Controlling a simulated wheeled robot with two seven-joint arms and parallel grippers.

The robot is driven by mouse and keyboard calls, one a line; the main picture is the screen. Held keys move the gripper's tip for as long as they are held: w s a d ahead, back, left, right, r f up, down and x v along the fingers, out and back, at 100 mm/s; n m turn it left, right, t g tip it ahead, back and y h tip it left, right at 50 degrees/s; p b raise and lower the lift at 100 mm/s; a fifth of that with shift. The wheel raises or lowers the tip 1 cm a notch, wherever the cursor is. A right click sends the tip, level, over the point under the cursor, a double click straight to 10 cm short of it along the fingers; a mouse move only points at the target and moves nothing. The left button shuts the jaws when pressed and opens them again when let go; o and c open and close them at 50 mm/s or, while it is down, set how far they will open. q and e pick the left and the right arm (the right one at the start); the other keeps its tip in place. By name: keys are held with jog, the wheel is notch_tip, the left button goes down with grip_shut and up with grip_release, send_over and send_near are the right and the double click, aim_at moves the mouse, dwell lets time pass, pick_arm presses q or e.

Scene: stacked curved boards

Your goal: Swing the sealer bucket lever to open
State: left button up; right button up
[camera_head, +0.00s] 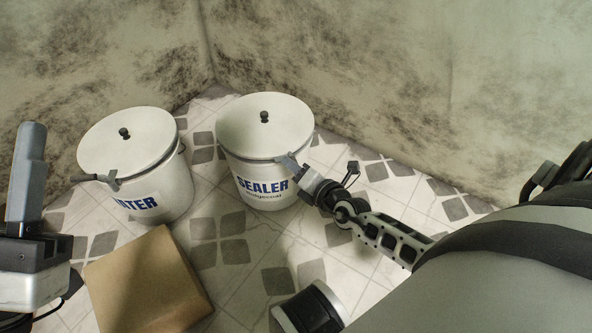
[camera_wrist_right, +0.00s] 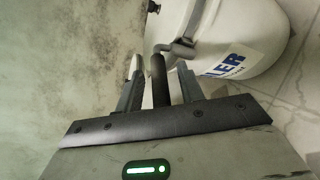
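The white sealer bucket (camera_head: 262,150) stands on the floor with its lid on, blue "SEALER" lettering facing me. Its grey lever (camera_head: 287,160) is at the rim on the right front. My right gripper (camera_head: 297,172) is at this lever. In the right wrist view, the dark lever handle (camera_wrist_right: 158,80) lies between the two fingers of my right gripper (camera_wrist_right: 161,82), with a visible gap on each side. My left gripper (camera_head: 30,165) is at the left edge, away from the buckets, its fingers pointing up and overlapping in view.
A second white bucket (camera_head: 135,165), with lettering ending in "NTER" and its own lever (camera_head: 108,179), stands to the left. A brown box (camera_head: 147,285) is on the tiled floor in front. Stained walls (camera_head: 400,70) close off the back and right.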

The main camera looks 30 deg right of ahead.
pick_arm(q)
jog(key=shift+r, duration=0.1)
pick_arm(e)
jog(key=shift+w, duration=0.15)
grip_shut()
